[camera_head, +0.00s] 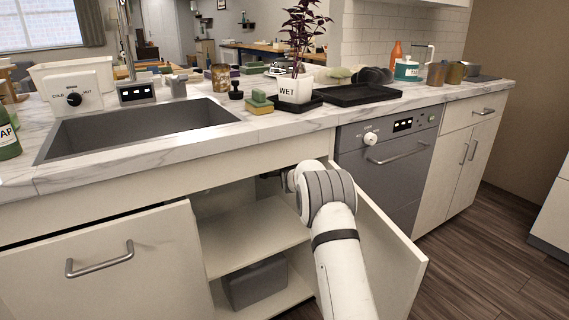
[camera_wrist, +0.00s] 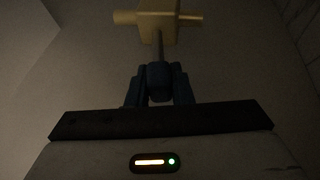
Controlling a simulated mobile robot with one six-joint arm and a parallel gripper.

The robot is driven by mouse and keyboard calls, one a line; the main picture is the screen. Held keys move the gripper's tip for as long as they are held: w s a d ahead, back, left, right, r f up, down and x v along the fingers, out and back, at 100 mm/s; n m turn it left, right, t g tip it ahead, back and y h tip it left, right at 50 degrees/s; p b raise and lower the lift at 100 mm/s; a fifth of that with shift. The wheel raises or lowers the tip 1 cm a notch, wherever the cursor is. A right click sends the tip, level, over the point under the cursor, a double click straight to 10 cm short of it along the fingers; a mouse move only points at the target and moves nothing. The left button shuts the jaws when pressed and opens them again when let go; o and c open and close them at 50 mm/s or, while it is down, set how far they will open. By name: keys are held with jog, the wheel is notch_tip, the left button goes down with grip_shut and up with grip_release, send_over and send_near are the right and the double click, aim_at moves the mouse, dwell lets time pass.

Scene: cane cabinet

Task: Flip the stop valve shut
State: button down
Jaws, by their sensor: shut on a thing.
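In the wrist view, the stop valve has a yellowish body (camera_wrist: 157,22) with a short pipe stub on each side. A thin stem runs down from it to a blue handle (camera_wrist: 159,76). My gripper (camera_wrist: 159,88) has its dark blue fingers on both sides of this handle and is shut on it. The view is dim, so the handle's exact edges are hard to tell. In the head view, my arm reaches into the open cabinet (camera_head: 250,238) under the sink; my gripper and the valve are hidden there.
The cabinet's right door (camera_head: 385,250) stands open beside my arm, and the left door (camera_head: 105,265) is also in front. A shelf (camera_head: 250,235) lies inside with a grey box (camera_head: 255,284) below it. The sink (camera_head: 140,125) and countertop are above.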

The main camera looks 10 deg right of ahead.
jog(key=c, duration=1.5)
grip_release()
jog(key=shift+a+f, duration=0.15)
jog(key=shift+a, duration=0.15)
jog(key=shift+o, duration=1.1)
jog(key=shift+d, duration=0.1)
jog(key=shift+s+r, duration=0.2)
jog(key=shift+s, duration=0.25)
jog(key=s+r+p, duration=0.1)
jog(key=s, duration=0.5)
jog(key=shift+s+a, duration=0.3)
jog(key=shift+s, duration=0.05)
